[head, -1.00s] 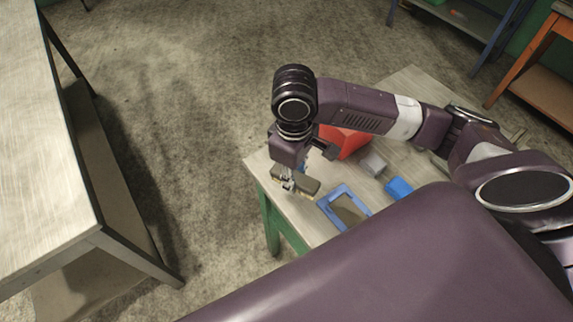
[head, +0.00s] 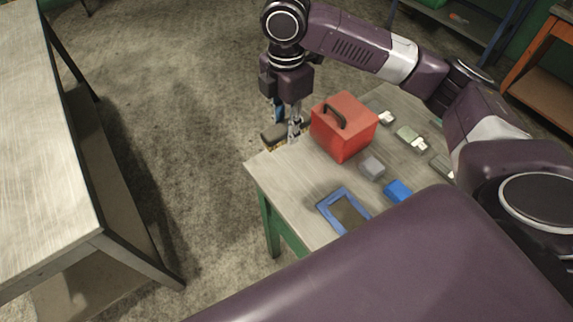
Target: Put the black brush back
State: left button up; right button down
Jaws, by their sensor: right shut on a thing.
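The black brush (head: 271,137), a dark block with a tan strip along its lower side, is at the far left edge of the table (head: 290,178). My right gripper (head: 290,133) points down and is shut on it; the fingers partly hide the brush. I cannot tell whether the brush touches the table top. A blue-rimmed frame (head: 326,206) with a brown inside lies at the near edge of the table. My left gripper is not in view.
A red toolbox (head: 345,128) with a dark handle stands just right of my right gripper. The table's left part is clear. Another bench (head: 45,150) stands left.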

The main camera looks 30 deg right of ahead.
aim_at(286, 137)
notch_tip(286, 137, down, 15)
jog(key=shift+f+p, duration=0.1)
jog(key=shift+p, duration=0.75)
jog(key=shift+f, duration=0.1)
jog(key=c, duration=1.5)
grip_release()
jog(key=shift+c, duration=0.2)
notch_tip(286, 137, up, 12)
jog(key=shift+r+b, duration=0.2)
jog(key=shift+b, duration=0.9)
jog(key=shift+f, duration=0.1)
